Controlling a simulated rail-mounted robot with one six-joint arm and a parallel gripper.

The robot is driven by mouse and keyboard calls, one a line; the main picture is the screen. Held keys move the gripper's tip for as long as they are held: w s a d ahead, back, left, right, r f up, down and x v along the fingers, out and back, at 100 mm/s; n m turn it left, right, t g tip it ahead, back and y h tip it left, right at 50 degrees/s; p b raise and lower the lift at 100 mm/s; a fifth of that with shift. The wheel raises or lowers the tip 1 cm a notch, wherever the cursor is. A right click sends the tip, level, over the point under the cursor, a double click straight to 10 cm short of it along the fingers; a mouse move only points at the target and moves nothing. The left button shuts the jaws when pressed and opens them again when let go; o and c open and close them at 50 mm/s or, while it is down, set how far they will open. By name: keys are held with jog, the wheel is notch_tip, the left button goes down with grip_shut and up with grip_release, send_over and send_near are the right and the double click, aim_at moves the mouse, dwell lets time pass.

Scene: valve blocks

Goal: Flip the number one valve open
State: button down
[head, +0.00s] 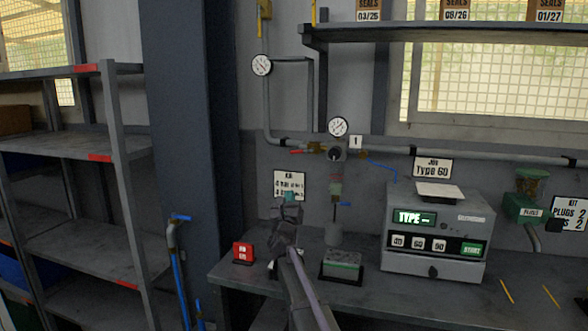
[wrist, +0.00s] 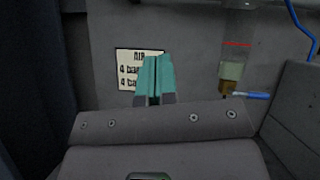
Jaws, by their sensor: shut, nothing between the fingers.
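A sign with a "1" (head: 355,141) is fixed by the wall pipe under a round gauge. Left of it, a red lever (head: 297,151) points left from a brass valve body (head: 316,147). A blue lever (head: 380,163) extends to the right of the sign. I cannot tell for certain which lever the sign marks. My gripper (head: 289,197) is below and left of the red lever, apart from it, in front of the wall notice. Its teal fingers (wrist: 154,80) are together and empty in the wrist view. The valve with the red lever is not visible there.
A sight tube with a small blue lever (head: 345,204), also in the wrist view (wrist: 250,95), hangs right of my gripper. The bench holds a red block (head: 243,253), a green-topped box (head: 342,264) and a grey machine (head: 437,235). A dark column (head: 190,120) stands left.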

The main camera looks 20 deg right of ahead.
aim_at(302, 151)
jog(key=w+d+r+p, duration=0.4)
jog(key=w+r+p, duration=0.4)
jog(key=r+p, duration=0.1)
jog(key=shift+d+r+m, duration=0.3)
jog(key=shift+r+m, duration=0.1)
